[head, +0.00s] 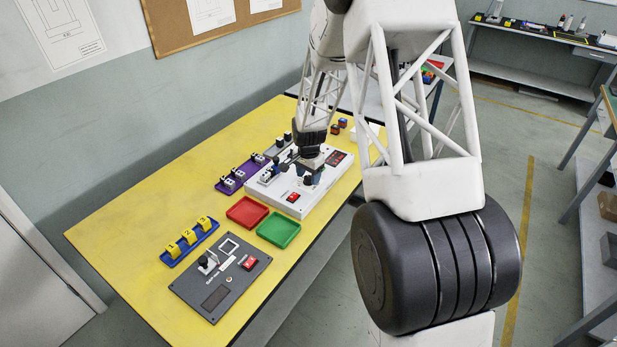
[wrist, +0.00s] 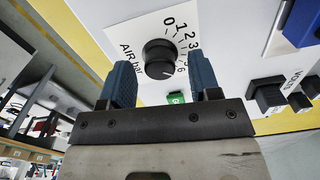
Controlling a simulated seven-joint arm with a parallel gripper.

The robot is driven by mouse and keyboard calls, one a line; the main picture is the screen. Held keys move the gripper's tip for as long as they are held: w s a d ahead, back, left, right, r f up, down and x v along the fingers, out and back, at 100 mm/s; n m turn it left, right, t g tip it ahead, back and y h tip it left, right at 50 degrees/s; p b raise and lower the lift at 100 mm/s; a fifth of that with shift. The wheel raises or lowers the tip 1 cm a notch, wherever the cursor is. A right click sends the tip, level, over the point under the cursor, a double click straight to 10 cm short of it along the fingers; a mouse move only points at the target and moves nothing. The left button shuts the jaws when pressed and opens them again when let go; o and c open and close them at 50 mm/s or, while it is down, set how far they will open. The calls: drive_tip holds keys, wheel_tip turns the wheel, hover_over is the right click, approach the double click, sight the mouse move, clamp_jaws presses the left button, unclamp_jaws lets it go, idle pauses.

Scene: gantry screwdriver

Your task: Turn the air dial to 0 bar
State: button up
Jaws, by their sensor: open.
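The air dial (wrist: 160,57) is a round black knob on a white plate marked "AIR bar", with 0, 1, 2, 3 and a 6 visible around it. I cannot tell clearly which number it points to. My gripper (wrist: 161,66) is open, its two blue fingers on either side of the dial as seen in the wrist view. Whether the fingers touch the knob cannot be told. In the head view my gripper (head: 311,178) is over the white control panel (head: 285,198), and the dial is not clear there.
A green button (wrist: 176,98) and several black knobs (wrist: 268,97) sit near the dial. A red tray (head: 247,211), a green tray (head: 278,230), a dark control box (head: 212,296) and a blue holder (head: 188,243) stand on the yellow table (head: 120,238).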

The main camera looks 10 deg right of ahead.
drive_tip(key=shift+f, duration=0.45)
drive_tip(key=shift+c, duration=0.3)
drive_tip(key=c, duration=0.9)
drive_tip(key=shift+o, duration=0.2)
